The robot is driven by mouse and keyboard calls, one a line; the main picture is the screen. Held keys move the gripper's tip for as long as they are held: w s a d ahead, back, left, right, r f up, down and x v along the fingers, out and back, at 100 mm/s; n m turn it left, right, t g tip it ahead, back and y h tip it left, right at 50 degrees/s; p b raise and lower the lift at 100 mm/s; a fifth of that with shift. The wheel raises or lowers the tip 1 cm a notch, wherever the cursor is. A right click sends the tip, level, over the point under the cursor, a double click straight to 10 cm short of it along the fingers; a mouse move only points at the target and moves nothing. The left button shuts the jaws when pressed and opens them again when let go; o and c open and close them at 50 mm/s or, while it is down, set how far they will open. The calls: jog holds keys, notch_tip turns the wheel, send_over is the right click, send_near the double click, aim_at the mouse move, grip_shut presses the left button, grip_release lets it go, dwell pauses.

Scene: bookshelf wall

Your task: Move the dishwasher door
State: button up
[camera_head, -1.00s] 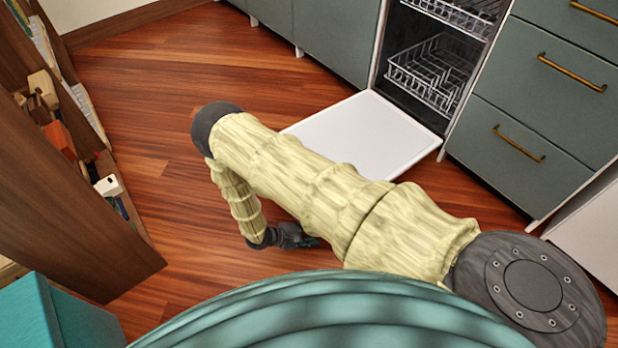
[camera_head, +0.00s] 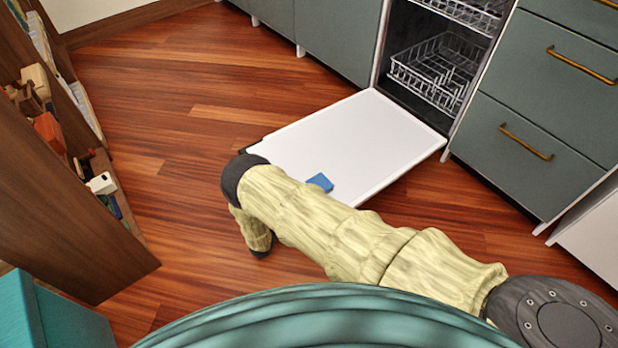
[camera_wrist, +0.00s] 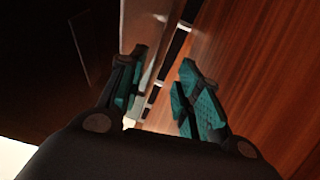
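The dishwasher door (camera_head: 350,135) is a white panel folded down, nearly flat and low over the floor, in front of the open dishwasher. My arm crosses its near-left corner in the head view and hides part of it. My gripper (camera_wrist: 163,58) shows in the wrist view with its two teal-padded fingers apart. A pale panel edge (camera_wrist: 138,22), probably the door's, runs beyond the left finger; contact with it cannot be made out. In the head view my gripper is mostly hidden behind the arm. A small blue patch (camera_head: 320,182) shows against the door; I cannot tell whether it is a fingertip.
Wire racks (camera_head: 435,70) sit inside the dishwasher. Grey-green drawers (camera_head: 540,95) with brass handles stand to its right. A wooden bookshelf (camera_head: 60,215) with small items is at the left, with a teal box (camera_head: 55,315) near it. Wooden floor (camera_head: 180,110) is clear between.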

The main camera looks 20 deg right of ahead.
jog(key=b+x, duration=0.1)
jog(key=x, duration=0.2)
jog(key=b+x, duration=0.1)
jog(key=x, duration=0.3)
jog(key=shift+w+d+f+b, duration=0.15)
jog(key=shift+d+b, duration=0.15)
jog(key=shift+b, duration=0.1)
jog(key=shift+w+d, duration=0.4)
jog(key=shift+c, duration=0.2)
grip_shut()
